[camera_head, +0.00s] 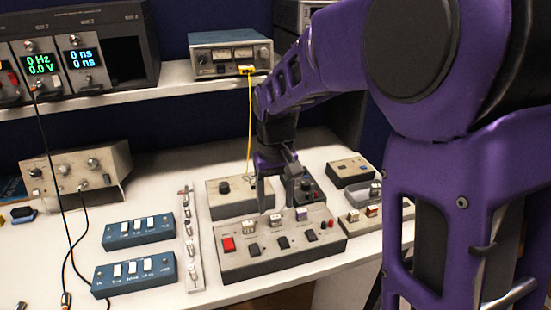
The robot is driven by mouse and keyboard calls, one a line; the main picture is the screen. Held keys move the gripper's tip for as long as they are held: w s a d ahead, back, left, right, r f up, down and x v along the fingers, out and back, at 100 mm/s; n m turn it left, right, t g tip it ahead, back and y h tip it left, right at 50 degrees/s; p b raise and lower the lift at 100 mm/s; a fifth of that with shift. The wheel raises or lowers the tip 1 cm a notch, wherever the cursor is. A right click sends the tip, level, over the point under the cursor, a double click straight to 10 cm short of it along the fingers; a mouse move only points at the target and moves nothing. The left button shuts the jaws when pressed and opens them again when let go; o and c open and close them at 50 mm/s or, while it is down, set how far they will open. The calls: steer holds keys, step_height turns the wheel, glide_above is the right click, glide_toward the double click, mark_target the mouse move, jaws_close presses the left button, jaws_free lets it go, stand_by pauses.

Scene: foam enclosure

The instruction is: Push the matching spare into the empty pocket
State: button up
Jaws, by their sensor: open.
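My gripper (277,206) points down over the back part of a grey control box (262,266), with its two dark fingers apart. I see nothing held between them. The box carries a red button (228,244), several pale switch caps (275,220) and several black ones (311,235). I cannot tell whether the fingertips touch the box. Small coloured pieces (371,211) sit on a pale unit (352,227) to the right; I cannot tell whether one is the spare. No empty pocket can be made out clearly at this size; my gripper hides part of the box.
Two blue switch boxes (139,231) and a narrow pale strip of knobs (190,245) lie left of the grey box. A low box (229,205) stands behind it. A yellow cable (250,120) hangs from the shelf instrument (231,45). My arm blocks the right side.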

mark_target(276, 217)
step_height(276, 217, up, 13)
steer(key=p, duration=0.1)
steer(key=shift+p, duration=0.4)
steer(key=shift+r, duration=0.1)
